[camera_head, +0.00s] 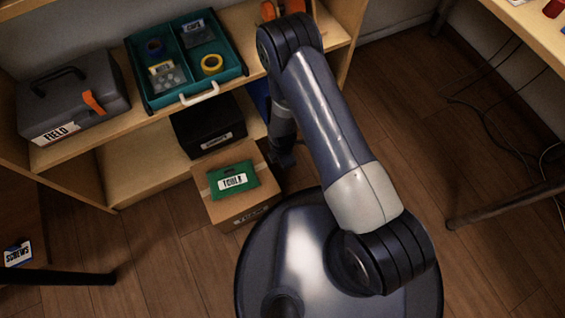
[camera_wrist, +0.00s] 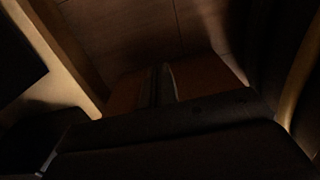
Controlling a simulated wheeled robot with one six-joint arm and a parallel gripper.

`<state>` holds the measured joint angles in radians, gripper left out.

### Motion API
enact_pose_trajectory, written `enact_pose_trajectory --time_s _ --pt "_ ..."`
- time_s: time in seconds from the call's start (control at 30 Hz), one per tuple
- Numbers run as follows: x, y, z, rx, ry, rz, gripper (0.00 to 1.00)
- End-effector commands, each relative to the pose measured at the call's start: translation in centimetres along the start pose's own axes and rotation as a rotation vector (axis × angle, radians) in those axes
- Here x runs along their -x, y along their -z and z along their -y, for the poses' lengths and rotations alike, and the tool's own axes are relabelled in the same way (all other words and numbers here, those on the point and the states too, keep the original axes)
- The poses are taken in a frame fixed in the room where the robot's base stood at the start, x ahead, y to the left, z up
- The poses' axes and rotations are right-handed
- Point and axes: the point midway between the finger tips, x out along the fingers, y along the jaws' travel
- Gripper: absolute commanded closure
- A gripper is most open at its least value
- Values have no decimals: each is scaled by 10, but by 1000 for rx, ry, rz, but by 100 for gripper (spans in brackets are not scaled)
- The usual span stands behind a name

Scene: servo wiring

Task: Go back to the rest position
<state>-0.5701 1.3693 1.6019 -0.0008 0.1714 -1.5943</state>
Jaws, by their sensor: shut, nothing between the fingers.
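My gripper (camera_head: 284,158) shows in the head view as a small dark shape, hanging down beside the shelf's front edge and just right of the cardboard box. It is shut with nothing in it. My arm bends over from the base and reaches down to it.
A wooden shelf (camera_head: 130,178) holds a grey case (camera_head: 75,100), a teal tray (camera_head: 150,98) and a black bin (camera_head: 190,130). Open floor (camera_head: 430,120) lies right; cables hang by a table.

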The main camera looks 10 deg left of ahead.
Motion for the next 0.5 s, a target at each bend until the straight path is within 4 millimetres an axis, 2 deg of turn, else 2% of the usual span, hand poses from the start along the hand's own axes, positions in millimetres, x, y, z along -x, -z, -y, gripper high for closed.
enact_pose_trajectory --time_s 0.03,0.3,0.5 --pt "15 0 -1 2 -3 0 100" --pt "61 0 0 1 -1 0 100" --pt "82 0 0 1 -1 0 100"
